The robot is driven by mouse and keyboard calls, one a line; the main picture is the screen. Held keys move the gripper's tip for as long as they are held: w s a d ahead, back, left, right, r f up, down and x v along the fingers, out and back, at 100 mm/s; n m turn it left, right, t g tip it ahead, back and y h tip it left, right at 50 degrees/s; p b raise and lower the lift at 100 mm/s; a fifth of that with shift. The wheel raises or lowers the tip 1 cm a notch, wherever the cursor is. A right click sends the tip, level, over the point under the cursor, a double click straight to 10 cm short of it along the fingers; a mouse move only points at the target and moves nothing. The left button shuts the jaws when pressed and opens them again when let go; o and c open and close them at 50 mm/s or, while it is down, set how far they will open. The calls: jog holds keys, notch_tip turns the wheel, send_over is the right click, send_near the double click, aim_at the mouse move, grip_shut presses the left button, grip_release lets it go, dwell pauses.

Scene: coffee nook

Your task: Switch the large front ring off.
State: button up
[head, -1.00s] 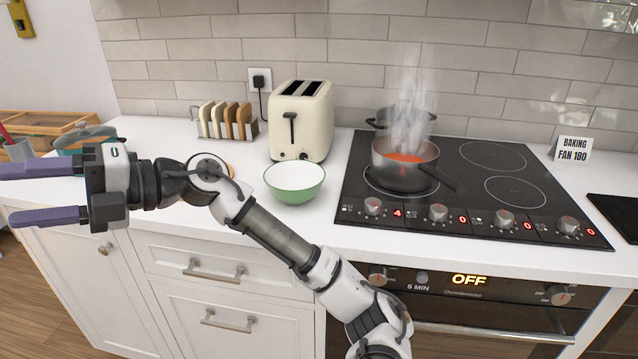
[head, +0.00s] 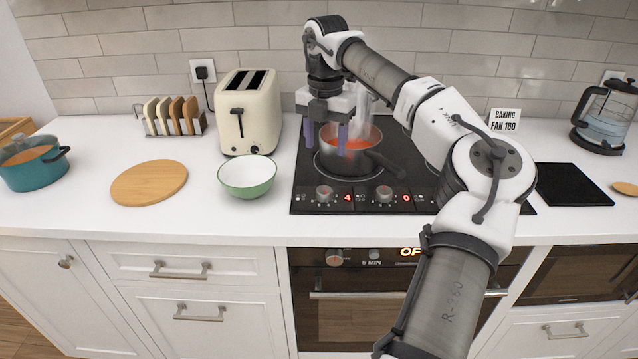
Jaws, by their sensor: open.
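The black hob (head: 306,206) has a steaming steel pot (head: 346,162) of red soup on its front left ring, whose outline (head: 318,166) shows around the pot's base. The leftmost knob (head: 324,193) on the front strip has a red display reading 4 (head: 347,198). The knob to its right (head: 383,193) has a display reading 0 (head: 406,198). My gripper (head: 326,147) points down with its purple fingers apart, above and behind the leftmost knob, overlapping the pot in the picture. It holds nothing that I can see. My arm hides the right part of the hob and its other knobs.
A green bowl (head: 247,177) and a cream toaster (head: 249,112) stand left of the hob. A round wooden board (head: 149,182) and a teal pot (head: 34,164) are farther left. A glass kettle (head: 604,113) stands at the back right. The counter in front of the bowl is clear.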

aim_at(324, 189)
notch_tip(324, 189, down, 12)
jog(key=p, duration=0.2)
jog(key=shift+f+p, duration=0.25)
jog(key=shift+p, duration=0.15)
jog(key=c, duration=1)
